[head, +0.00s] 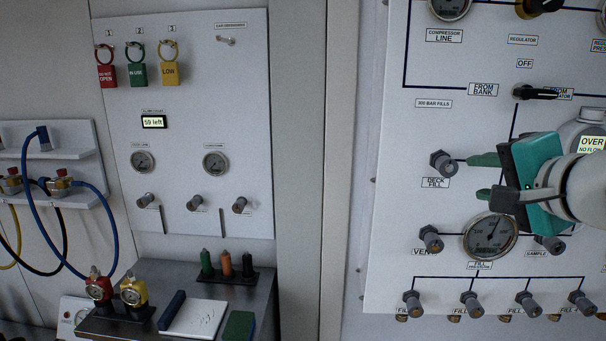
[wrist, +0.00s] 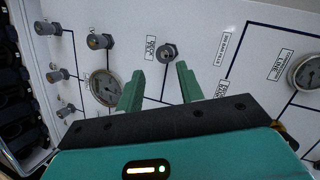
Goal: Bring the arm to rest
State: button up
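My gripper (head: 484,177) is in front of the right-hand fill panel (head: 395,250) in the head view, with its green fingers pointing left. In the wrist view my gripper (wrist: 159,88) has its two fingers spread well apart with nothing between them. The deck fill knob (head: 443,163) is just left of the fingertips in the head view. In the wrist view this knob (wrist: 168,52) shows beyond the gap between the fingers. The fingers look apart from it. The wrist hides part of the panel's right side.
A fill pressure gauge (head: 490,237) and the vent knob (head: 431,238) are below the gripper. A black selector handle (head: 535,93) is above it. A steel bench (head: 255,300) with a notepad (head: 194,318) and regulators stands at lower left. Space left of the panel looks clear.

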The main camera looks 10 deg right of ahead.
jog(key=a+f+n+g+y, duration=0.2)
jog(key=a+f+n+g, duration=0.3)
jog(key=a+f+n, duration=0.75)
jog(key=s+a+f+n+g, duration=0.1)
jog(key=s+a+f+g, duration=0.1)
jog(key=f, duration=0.6)
jog(key=s+a+f+n+g+h, duration=0.1)
jog(key=s+a+f+g, duration=0.1)
jog(key=a+f, duration=0.3)
notch_tip(320, 180, down, 4)
jog(key=shift+s+a+r+n, duration=0.2)
jog(key=shift+s+r+n, duration=0.05)
jog(key=shift+n, duration=0.1)
